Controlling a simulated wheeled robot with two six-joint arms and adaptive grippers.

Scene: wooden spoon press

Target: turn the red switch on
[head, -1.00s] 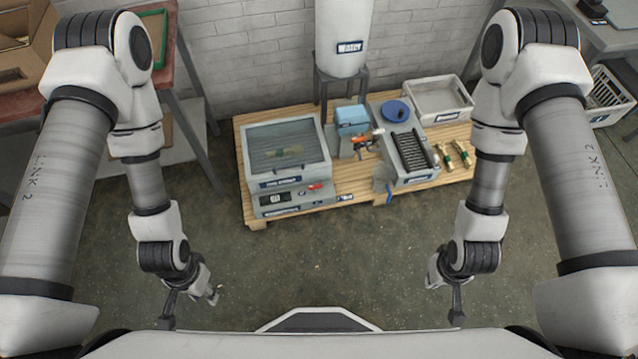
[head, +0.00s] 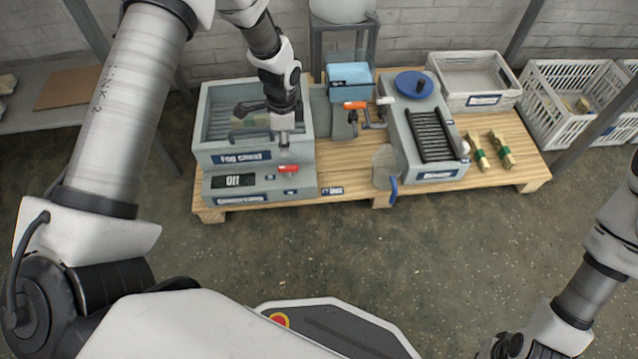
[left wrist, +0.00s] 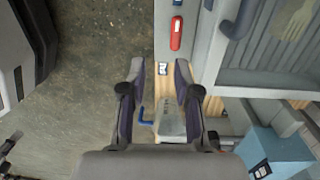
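The red switch (head: 288,169) is a small red lever on the front of the grey control panel, right of a dark display (head: 240,181) that appears to read OFF. It also shows near the top of the left wrist view (left wrist: 176,33). My left gripper (head: 285,138) hangs pointing down over the front right part of the grey chest (head: 205,150), just behind the switch in the head view. In the left wrist view its two fingers (left wrist: 155,75) are apart with nothing between them. My right gripper (head: 512,347) is at the lower right; its fingers are unclear.
The wooden pallet (head: 350,188) also carries a blue box (head: 349,78), an orange-handled part (head: 355,105), a slatted machine with a blue disc (head: 414,85), a white bin (head: 472,75) and brass-green pieces (head: 490,150). White crates (head: 560,100) stand right. The floor in front is clear.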

